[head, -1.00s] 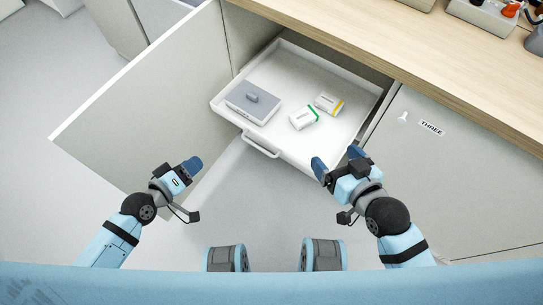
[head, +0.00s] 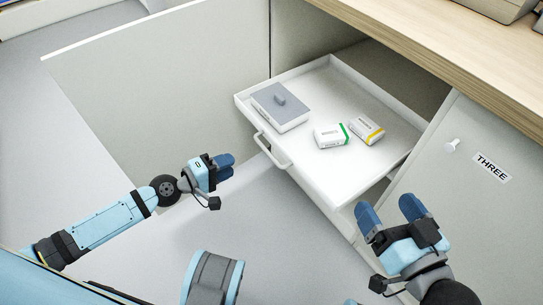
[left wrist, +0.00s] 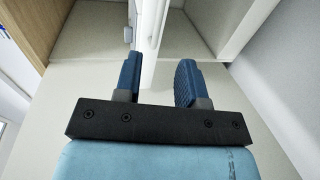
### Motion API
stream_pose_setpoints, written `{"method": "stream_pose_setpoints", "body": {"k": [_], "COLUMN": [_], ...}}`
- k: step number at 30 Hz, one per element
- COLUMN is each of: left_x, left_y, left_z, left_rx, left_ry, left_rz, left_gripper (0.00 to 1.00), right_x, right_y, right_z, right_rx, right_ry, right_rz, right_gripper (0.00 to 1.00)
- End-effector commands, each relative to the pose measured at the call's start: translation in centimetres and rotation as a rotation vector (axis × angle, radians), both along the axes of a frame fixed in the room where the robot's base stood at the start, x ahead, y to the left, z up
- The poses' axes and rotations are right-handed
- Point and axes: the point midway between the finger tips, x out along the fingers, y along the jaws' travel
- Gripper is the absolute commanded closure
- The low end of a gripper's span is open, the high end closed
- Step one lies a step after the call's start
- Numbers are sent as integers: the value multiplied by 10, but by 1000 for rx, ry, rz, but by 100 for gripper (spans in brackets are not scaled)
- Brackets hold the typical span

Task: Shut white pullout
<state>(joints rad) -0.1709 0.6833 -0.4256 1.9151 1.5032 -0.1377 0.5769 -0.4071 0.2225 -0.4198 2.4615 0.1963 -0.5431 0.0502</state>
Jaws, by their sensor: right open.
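The white pullout (head: 350,172) is a shallow drawer pulled well out of the open cabinet in the head view. Its bar handle (head: 273,153) is on the front face. Inside lie a grey-lidded box (head: 284,115), a white box with a green edge (head: 330,137) and a white box with a yellow edge (head: 366,130). My left gripper (head: 228,166) is left of the handle, apart from it and empty; its fingers stand apart in the left wrist view (left wrist: 160,80). My right gripper (head: 390,210) is open and empty, in front of the pullout's right side.
An open cabinet door (head: 160,85) stands left of the pullout. A closed panel labelled THREE (head: 491,168) with a white knob (head: 452,146) is at the right. A wooden counter (head: 450,60) runs above. Grey floor (head: 200,225) is clear in front.

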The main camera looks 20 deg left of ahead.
Motion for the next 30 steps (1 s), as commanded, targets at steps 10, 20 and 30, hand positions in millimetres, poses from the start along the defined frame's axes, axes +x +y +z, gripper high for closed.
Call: {"method": "stream_pose_setpoints", "body": {"k": [10, 20, 30], "left_x": [52, 93, 102], "left_y": [-41, -74, -80], "left_z": [-10, -24, -26], "left_rx": [-3, 1, 2], "left_ry": [-3, -2, -2], "left_rz": [1, 0, -2], "left_gripper": [63, 63, 63], "right_x": [0, 0, 0], "right_y": [-1, 0, -1], "right_z": [14, 8, 6], "right_rx": [23, 16, 11], "right_ry": [-30, -18, -10], "right_rz": [-15, -12, -9], "right_gripper": [11, 11, 11]}}
